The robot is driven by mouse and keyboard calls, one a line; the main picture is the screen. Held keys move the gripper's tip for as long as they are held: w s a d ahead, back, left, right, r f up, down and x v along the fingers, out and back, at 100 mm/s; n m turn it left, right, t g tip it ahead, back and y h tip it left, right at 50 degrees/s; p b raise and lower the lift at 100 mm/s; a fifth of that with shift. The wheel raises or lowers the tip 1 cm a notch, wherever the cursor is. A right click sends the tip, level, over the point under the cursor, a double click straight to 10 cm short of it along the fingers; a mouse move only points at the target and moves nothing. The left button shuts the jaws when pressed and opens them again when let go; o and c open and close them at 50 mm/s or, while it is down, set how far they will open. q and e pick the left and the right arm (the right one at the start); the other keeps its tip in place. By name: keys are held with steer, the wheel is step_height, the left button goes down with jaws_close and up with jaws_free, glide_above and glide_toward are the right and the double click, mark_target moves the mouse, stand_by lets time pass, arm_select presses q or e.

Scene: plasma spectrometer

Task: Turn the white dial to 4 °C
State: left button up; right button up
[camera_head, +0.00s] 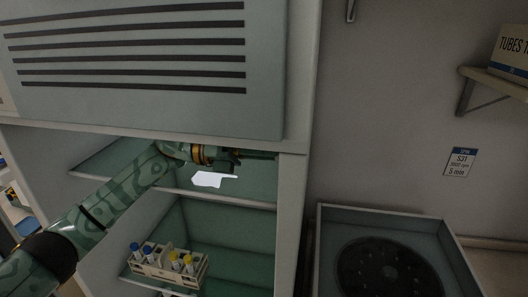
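No white dial can be made out in the head view; it may be hidden behind my gripper or the cabinet's front edge. My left arm comes in from the left and reaches into the upper compartment of the open grey-green cabinet (293,215). My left gripper (262,156) is just below the top edge of the opening, pointing right towards the inner right wall. It is dark and small here, so I cannot tell whether its fingers are open or shut. My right gripper is not in view.
A bright white patch (210,179) shows below the gripper, at the shelf. A rack (165,268) with blue- and yellow-capped tubes stands in the lower compartment. A slatted panel (140,60) overhangs the opening. An open-topped box with a dark round rotor (390,270) is at right.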

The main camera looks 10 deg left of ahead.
arm_select(q)
steer(key=shift+n, duration=0.3)
steer(key=n+p, duration=0.1)
steer(key=n, duration=0.2)
steer(key=shift+r+n+p, duration=0.15)
steer(key=shift+n+p, duration=0.15)
steer(key=shift+n, duration=0.1)
steer(key=shift+n+p, duration=0.65)
steer(key=shift+n, duration=0.75)
steer(key=o, duration=1)
steer(key=a+b, duration=0.2)
steer(key=a, duration=0.3)
steer(key=a+b, duration=0.2)
steer(key=a, duration=0.3)
steer(key=a+b, duration=0.2)
steer(key=a, duration=0.3)
steer(key=shift+s+a+r, duration=0.1)
steer(key=shift+s, duration=0.25)
steer(key=shift+a+r, duration=0.15)
steer(key=shift+a, duration=0.45)
